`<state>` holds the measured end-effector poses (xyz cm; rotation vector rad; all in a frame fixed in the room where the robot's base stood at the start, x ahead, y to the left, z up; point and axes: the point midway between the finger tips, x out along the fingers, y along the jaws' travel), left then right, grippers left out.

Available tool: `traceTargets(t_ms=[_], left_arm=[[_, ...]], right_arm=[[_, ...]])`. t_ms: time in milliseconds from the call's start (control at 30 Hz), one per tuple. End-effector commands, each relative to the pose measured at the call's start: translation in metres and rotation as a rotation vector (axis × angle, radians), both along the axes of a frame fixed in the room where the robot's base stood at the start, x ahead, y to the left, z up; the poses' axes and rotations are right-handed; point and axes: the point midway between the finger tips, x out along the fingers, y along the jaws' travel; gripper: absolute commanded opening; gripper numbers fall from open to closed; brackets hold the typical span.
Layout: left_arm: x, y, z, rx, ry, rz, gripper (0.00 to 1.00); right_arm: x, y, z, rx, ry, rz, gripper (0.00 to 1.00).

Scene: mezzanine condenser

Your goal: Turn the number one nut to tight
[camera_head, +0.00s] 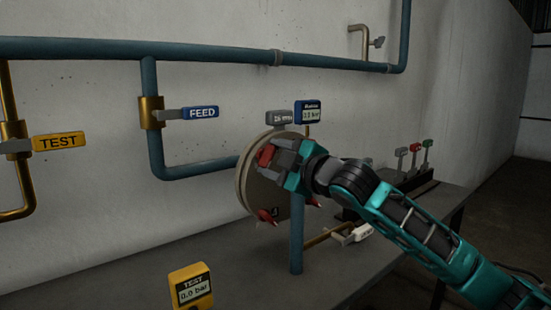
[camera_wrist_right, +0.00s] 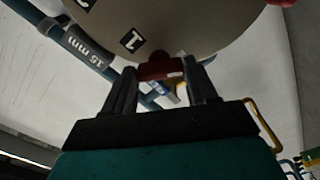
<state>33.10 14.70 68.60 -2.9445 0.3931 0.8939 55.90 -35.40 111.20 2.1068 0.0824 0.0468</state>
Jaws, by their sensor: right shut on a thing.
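The round beige flange cover (camera_head: 246,186) stands upright at the end of the blue pipe, partly hidden behind my right gripper (camera_head: 277,157). My right gripper is at its upper part, shut on a red nut (camera_head: 264,155). In the right wrist view the red nut (camera_wrist_right: 155,68) sits between the two fingers of my right gripper (camera_wrist_right: 160,78), at the cover's edge. A label reading 1 (camera_wrist_right: 131,40) is on the cover beside this nut. Other red nuts show at the cover's lower left (camera_head: 267,216) and lower right (camera_head: 313,201). My left gripper is not in view.
A grey tag (camera_head: 279,117) and a blue gauge (camera_head: 308,112) reading 0.0 bar stand just above the cover. A blue FEED valve (camera_head: 199,113), a yellow TEST valve (camera_head: 60,142) and a yellow TEST gauge (camera_head: 191,287) are left. Small levers (camera_head: 415,148) stand right on the grey bench (camera_head: 130,285).

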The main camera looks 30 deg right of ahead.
Motion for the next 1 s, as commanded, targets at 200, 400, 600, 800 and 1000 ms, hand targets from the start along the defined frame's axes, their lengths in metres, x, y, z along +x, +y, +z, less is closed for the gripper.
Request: traceTargets(t_ms=[200,400,600,800,1000], left_arm=[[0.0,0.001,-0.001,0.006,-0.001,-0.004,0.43],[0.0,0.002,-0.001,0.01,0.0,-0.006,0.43],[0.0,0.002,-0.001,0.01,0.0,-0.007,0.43],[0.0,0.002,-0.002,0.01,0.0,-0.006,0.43],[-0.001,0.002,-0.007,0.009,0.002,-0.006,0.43]], right_arm=[[0.0,0.0,-0.001,0.005,0.002,0.001,0.58],[0.0,0.0,-0.001,0.004,0.001,0.001,0.77],[0.0,0.0,0.0,0.002,0.001,0.001,0.83],[-0.004,-0.001,-0.001,0.001,0.001,-0.001,0.83],[-0.024,-0.002,-0.003,-0.002,0.002,0.0,0.83]])
